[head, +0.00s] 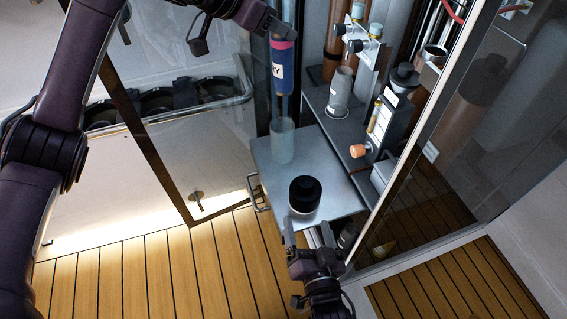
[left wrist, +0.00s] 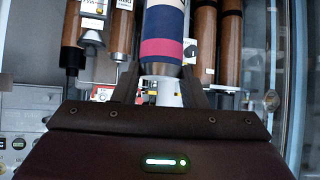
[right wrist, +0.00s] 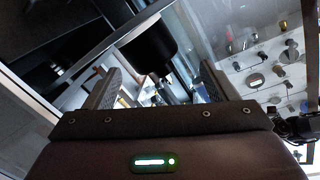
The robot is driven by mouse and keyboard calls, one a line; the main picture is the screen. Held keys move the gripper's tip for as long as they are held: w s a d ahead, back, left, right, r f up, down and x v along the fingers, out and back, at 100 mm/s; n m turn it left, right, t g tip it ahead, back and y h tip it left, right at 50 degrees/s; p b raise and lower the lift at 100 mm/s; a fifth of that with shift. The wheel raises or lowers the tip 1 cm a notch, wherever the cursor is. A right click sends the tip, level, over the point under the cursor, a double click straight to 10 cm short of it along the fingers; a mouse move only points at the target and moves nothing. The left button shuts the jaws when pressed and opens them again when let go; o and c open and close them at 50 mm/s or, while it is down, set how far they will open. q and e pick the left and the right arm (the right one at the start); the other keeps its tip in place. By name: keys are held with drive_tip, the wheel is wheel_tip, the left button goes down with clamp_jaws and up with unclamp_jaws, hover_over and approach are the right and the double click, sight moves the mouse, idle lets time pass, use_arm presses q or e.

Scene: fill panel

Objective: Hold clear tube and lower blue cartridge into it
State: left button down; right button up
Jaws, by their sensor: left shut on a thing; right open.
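The blue cartridge (head: 282,72) has a pink band near its top and a white label. My left gripper (head: 283,33) is shut on its upper end and holds it upright; it also shows in the left wrist view (left wrist: 164,22). The clear tube (head: 282,142) stands upright on the metal tray, below the cartridge in the head view. The two look apart, but the exact height gap and alignment cannot be told. My right gripper (head: 308,236) is open and empty at the tray's front edge, near a black round cap, apart from the tube.
The black cap (head: 304,193) sits on the metal tray (head: 330,178) between my right gripper and the tube; it also shows in the right wrist view (right wrist: 150,46). A labelled clear cylinder (head: 341,88) and an instrument with an orange knob (head: 358,151) stand behind right. Glass doors flank the cabinet.

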use_arm(q)
drive_tip(key=shift+r, duration=0.1)
use_arm(e)
drive_tip(key=w+r+m+t+h, duration=0.1)
drive_tip(key=w+r+t+h, duration=0.1)
drive_tip(key=w+r+h, duration=0.4)
drive_tip(key=n+g+y, duration=0.1)
drive_tip(key=n+y, duration=0.3)
drive_tip(key=n, duration=0.1)
approach(282, 136)
drive_tip(key=w, duration=1.1)
drive_tip(key=shift+w+a+r, duration=0.15)
drive_tip(key=shift+w, duration=0.05)
drive_tip(key=shift+c, duration=0.5)
drive_tip(key=c, duration=1)
use_arm(q)
hover_over(278, 93)
drive_tip(key=w, duration=0.1)
drive_tip(key=shift+m+g, duration=0.3)
drive_tip(key=shift+g, duration=0.1)
wheel_tip(278, 93, down, 7)
drive_tip(key=shift+r, duration=0.15)
use_arm(e)
drive_tip(key=shift+o, duration=0.2)
use_arm(q)
drive_tip(key=shift+f, duration=4.35)
